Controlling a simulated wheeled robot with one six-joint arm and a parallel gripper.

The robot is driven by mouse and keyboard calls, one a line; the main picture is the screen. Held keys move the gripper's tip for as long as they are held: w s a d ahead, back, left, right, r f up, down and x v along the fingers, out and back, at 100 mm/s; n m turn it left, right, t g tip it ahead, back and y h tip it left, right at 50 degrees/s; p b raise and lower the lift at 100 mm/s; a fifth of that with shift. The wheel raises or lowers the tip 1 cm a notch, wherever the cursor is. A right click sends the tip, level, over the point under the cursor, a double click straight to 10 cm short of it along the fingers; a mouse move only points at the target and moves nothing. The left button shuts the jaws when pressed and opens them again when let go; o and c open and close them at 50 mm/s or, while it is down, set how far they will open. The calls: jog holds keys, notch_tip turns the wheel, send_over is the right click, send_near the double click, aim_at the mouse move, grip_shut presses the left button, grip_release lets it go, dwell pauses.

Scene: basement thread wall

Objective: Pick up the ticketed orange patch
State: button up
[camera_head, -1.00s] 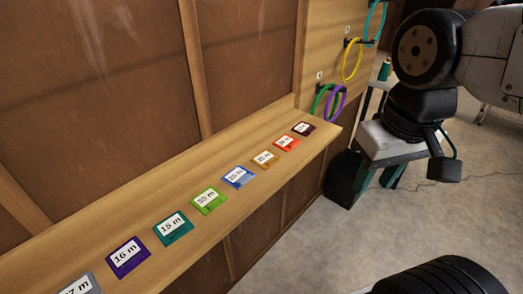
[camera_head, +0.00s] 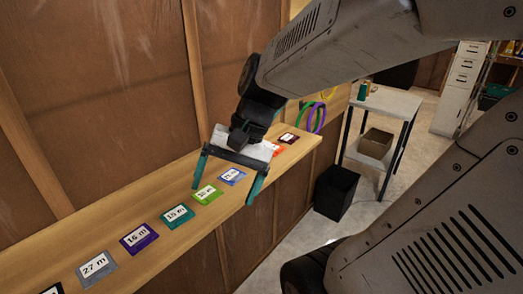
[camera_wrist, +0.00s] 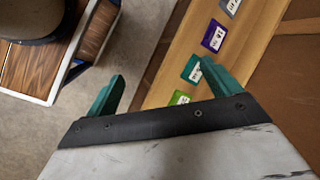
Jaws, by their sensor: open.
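A red-orange patch (camera_head: 279,149) with a white label lies on the wooden ledge (camera_head: 158,262), near its far end. In the wrist view my gripper (camera_wrist: 160,88) also shows spread fingers, with green (camera_wrist: 180,98), teal (camera_wrist: 191,68) and purple (camera_wrist: 213,36) patches near the right finger. The orange patch is not seen there.
Blue (camera_head: 232,176), grey (camera_head: 97,269) and dark maroon (camera_head: 290,138) patches share the ledge's row. Coloured loops (camera_head: 313,117) hang beyond its far end. A black bin (camera_head: 336,193) and a metal table (camera_head: 388,105) with a cardboard box (camera_head: 375,143) stand on the floor at right.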

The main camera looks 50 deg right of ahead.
jog(key=w+d+f+m+t+y, duration=0.2)
jog(key=w+d+m+t+y, duration=0.1)
jog(key=w+d+m, duration=0.35)
jog(key=m+t+h, duration=0.4)
jog(key=m+t, duration=0.4)
jog(key=m, duration=0.7)
send_near(279, 149)
jog(key=a, duration=0.3)
jog(key=w+a+r, duration=0.1)
jog(key=a, duration=0.2)
jog(key=w+a+r, duration=0.1)
jog(key=a, duration=0.3)
jog(key=shift+w, duration=0.25)
jog(key=s+d+f+m+t+h, duration=0.1)
jog(key=s+d+f+m+h, duration=0.2)
jog(key=d+m, duration=0.3)
jog(key=shift+n, duration=0.35)
jog(key=w+f, duration=0.1)
jog(key=w, duration=0.1)
jog(key=w+d, duration=0.1)
jog(key=w, duration=0.2)
jog(key=w+f, duration=0.1)
jog(key=w, duration=0.1)
jog(key=shift+w+d+f, duration=0.2)
jog(key=shift+d+f, duration=0.1)
jog(key=shift+f, duration=0.05)
jog(key=shift+c, duration=0.3)
jog(key=c, duration=1)
